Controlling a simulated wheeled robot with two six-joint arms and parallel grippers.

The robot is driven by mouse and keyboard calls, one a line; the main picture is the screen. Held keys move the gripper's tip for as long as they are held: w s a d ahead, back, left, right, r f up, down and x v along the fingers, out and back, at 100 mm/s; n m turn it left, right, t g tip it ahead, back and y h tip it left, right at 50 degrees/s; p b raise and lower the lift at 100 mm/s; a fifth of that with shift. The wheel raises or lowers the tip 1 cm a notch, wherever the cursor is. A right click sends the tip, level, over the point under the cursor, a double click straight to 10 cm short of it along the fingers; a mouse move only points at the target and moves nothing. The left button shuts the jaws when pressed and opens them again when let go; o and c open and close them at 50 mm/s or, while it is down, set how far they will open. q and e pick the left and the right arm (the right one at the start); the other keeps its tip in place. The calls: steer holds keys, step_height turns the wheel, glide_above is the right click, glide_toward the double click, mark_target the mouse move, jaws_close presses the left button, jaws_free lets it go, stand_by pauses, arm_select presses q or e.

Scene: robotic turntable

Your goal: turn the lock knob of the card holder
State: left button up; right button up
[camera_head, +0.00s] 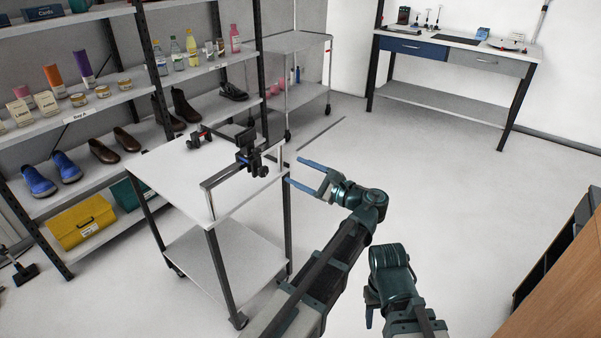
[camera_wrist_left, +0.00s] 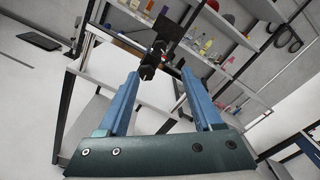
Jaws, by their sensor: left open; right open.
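The black card holder (camera_head: 247,150) is clamped to the handle rail (camera_head: 235,174) of the white cart. Its dark lock knob (camera_head: 263,171) shows low on its right side. In the left wrist view the card holder (camera_wrist_left: 172,36) is beyond the fingers, and its knob (camera_wrist_left: 148,72) shows between the fingertips, with a gap in depth. My left gripper (camera_head: 292,171) is open and empty, pointing left at the knob from a short way to its right. It also shows in the left wrist view (camera_wrist_left: 159,74). My right gripper (camera_head: 370,308) is open, low at front right, far from the cart.
A shelf rack (camera_head: 110,97) with shoes and bottles stands behind. A workbench (camera_head: 455,55) is at back right. The floor right of the cart is clear.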

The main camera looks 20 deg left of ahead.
arm_select(q)
steer(key=s+d+f+n+g+h+p, duration=0.25)
steer(key=s+f+n+h+p, duration=0.2)
steer(key=s, duration=0.25)
steer(key=s+d+f+n+g+h+p, duration=0.2)
steer(key=s+d+f+n+h+p, duration=0.1)
steer(key=s+f+h, duration=0.3)
steer(key=s+d+r+n+g+h+p, duration=0.2)
steer(key=s+d+h+p, duration=0.3)
steer(key=s+d, duration=0.4)
steer(key=shift+s+r+n+p, duration=0.15)
steer(key=shift+s+n+p, duration=0.3)
steer(key=shift+s+n, duration=0.3)
steer(key=shift+d, duration=0.25)
steer(key=shift+c, duration=0.9)
steer(key=shift+a, duration=0.1)
steer(key=shift+c, duration=0.5)
steer(key=shift+a, duration=0.15)
